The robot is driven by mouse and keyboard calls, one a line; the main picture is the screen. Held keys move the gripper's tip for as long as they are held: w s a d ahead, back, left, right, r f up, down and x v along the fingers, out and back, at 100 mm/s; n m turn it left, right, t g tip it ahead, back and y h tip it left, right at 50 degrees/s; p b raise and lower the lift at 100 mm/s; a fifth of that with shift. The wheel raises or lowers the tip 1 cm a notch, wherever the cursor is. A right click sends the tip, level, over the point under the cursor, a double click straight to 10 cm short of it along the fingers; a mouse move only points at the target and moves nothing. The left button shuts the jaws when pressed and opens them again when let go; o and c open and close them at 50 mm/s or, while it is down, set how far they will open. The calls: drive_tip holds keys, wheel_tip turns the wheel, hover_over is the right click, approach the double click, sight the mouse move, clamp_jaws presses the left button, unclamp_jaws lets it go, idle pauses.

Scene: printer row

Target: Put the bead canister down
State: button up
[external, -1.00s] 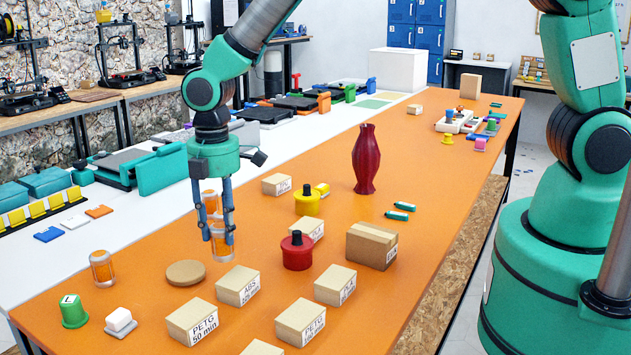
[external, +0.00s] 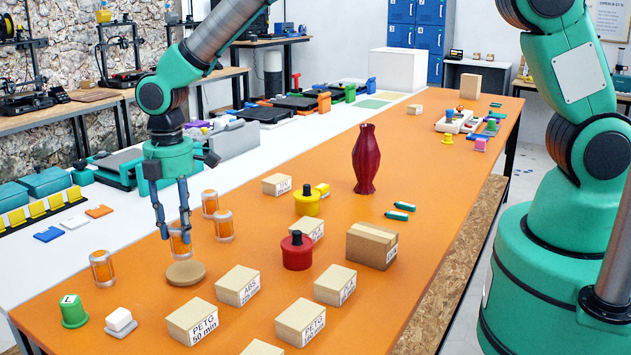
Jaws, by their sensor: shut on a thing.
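My gripper (external: 174,238) is in the left part of the orange table, pointing down. It is shut on an orange bead canister (external: 180,243) with pale ends, which hangs upright between the fingers, partly covered by them. The canister's lower end appears just above or behind a round tan disc (external: 185,274); I cannot tell whether it touches anything. Similar canisters stand to the right of the gripper, one farther back (external: 210,203) and one nearer (external: 223,226). Another canister (external: 102,268) stands to the left of the disc.
Labelled boxes, including an ABS box (external: 237,286) and a PETG box (external: 191,322), stand right of and in front of the disc. A green labelled cup (external: 73,311) and white block (external: 119,321) stand front left. A red spool (external: 297,252) and red vase (external: 366,160) stand farther right.

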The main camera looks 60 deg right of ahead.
sight(181, 240)
drive_tip(key=shift+f+b, duration=0.35)
drive_tip(key=shift+f, duration=1.4)
drive_tip(key=shift+f, duration=0.15)
drive_tip(key=o, duration=1.2)
wheel_tip(181, 240, up, 12)
drive_tip(key=shift+r+p, duration=0.15)
drive_tip(key=shift+p, duration=0.8)
drive_tip(key=shift+r, duration=0.1)
